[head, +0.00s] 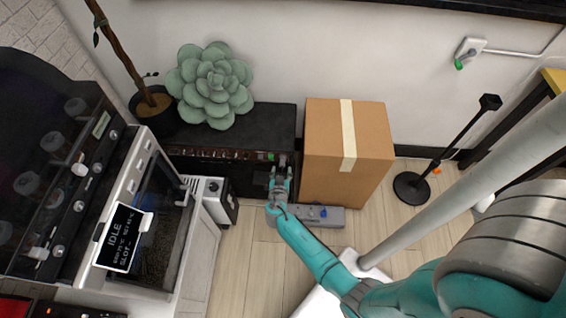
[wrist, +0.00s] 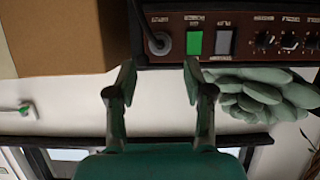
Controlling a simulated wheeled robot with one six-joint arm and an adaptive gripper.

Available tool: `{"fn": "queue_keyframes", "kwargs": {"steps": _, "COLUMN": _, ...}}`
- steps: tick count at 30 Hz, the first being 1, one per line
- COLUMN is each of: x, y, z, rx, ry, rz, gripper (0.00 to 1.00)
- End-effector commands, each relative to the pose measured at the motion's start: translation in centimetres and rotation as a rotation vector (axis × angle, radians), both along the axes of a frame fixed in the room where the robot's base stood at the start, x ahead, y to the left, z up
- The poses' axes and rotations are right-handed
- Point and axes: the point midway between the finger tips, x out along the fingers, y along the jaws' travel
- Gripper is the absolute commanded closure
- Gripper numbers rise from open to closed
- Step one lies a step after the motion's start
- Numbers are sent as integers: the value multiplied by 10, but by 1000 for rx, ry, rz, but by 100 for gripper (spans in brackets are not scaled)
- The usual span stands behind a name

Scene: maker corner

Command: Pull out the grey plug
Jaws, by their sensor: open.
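A round grey plug (wrist: 160,43) sits in the brown front panel of a black amplifier-like unit, beside a green rocker switch (wrist: 194,43). It also shows small in the head view (head: 283,159), just beyond my fingertips. My gripper (wrist: 160,78) is open in the wrist view, with its fingertips apart and the plug between and ahead of them. No contact with the plug shows. In the head view my gripper (head: 280,171) is in front of the panel and partly hides it.
A cardboard box (head: 347,130) stands close to the right of the unit (head: 262,120). A grey power strip (head: 334,217) with a blue plug lies on the floor below. A white machine (head: 215,190) stands left. A green plug (head: 459,64) is in the wall socket.

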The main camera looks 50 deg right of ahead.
Motion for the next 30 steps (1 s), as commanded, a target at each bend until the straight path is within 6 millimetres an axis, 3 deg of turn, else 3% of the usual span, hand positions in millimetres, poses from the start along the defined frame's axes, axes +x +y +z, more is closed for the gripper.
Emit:
{"fn": "queue_keyframes", "kwargs": {"steps": 15, "x": 34, "y": -44, "z": -23, "rx": -1, "ry": 1, "rz": -1, "gripper": 48}}
{"fn": "queue_keyframes", "kwargs": {"steps": 30, "x": 39, "y": -50, "z": -26, "rx": 0, "ry": 0, "rz": 1, "gripper": 48}}
